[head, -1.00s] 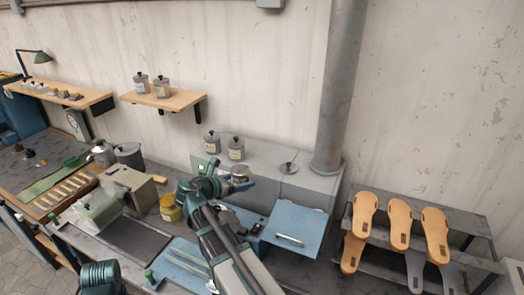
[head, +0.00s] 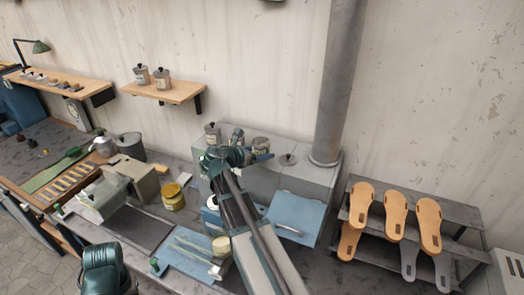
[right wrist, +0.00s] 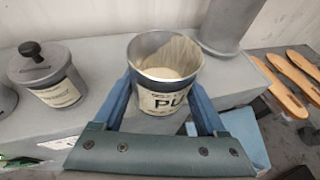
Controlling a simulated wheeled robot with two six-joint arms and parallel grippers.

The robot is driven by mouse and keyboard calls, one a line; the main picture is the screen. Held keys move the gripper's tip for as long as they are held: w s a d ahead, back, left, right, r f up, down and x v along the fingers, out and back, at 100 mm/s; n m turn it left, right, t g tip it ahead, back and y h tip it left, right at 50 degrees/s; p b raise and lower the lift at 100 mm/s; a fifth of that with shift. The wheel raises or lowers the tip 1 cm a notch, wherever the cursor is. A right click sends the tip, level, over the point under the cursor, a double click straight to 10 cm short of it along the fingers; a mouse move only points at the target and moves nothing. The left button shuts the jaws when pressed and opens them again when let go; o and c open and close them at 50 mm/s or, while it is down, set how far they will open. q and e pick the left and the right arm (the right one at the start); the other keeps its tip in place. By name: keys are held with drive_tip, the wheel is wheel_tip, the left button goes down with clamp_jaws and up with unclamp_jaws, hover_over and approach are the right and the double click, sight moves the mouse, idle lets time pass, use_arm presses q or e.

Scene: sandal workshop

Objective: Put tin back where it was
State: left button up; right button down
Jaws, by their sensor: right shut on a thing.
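My right gripper (head: 258,152) is shut on an open, lidless tin (right wrist: 165,75) with a white label and pale contents. The tin also shows in the head view (head: 261,144), upright at the grey cabinet's top (head: 318,177). I cannot tell whether its base touches the cabinet. A lidded tin (head: 212,133) stands at the cabinet's left end. A lidded tin also stands left of the gripper in the right wrist view (right wrist: 45,75). My left gripper is out of view.
A grey pipe (head: 338,85) rises from the cabinet's right. A blue panel with a handle (head: 296,215) is in front. A sandal rack (head: 465,220) stands right. A wall shelf (head: 165,95) holds two tins. A yellow pot (head: 173,198) stands on the bench.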

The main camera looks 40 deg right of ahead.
sight(262, 142)
drive_tip(key=w+d, duration=0.4)
drive_tip(key=w, duration=0.1)
drive_tip(key=shift+d+f, duration=0.2)
drive_tip(key=shift+f, duration=0.1)
drive_tip(key=shift+w+d, duration=0.1)
drive_tip(key=shift+w+d, duration=0.2)
drive_tip(key=shift+w, duration=0.05)
drive_tip(key=shift+w+d+f+b, duration=0.2)
drive_tip(key=shift+w+f+b, duration=0.05)
drive_tip(key=shift+b, duration=0.25)
wheel_tip(262, 142, down, 3)
drive_tip(key=b, duration=0.3)
drive_tip(key=shift+s+f, duration=0.1)
drive_tip(key=shift+f, duration=0.2)
unclamp_jaws()
drive_tip(key=shift+a+r, duration=0.1)
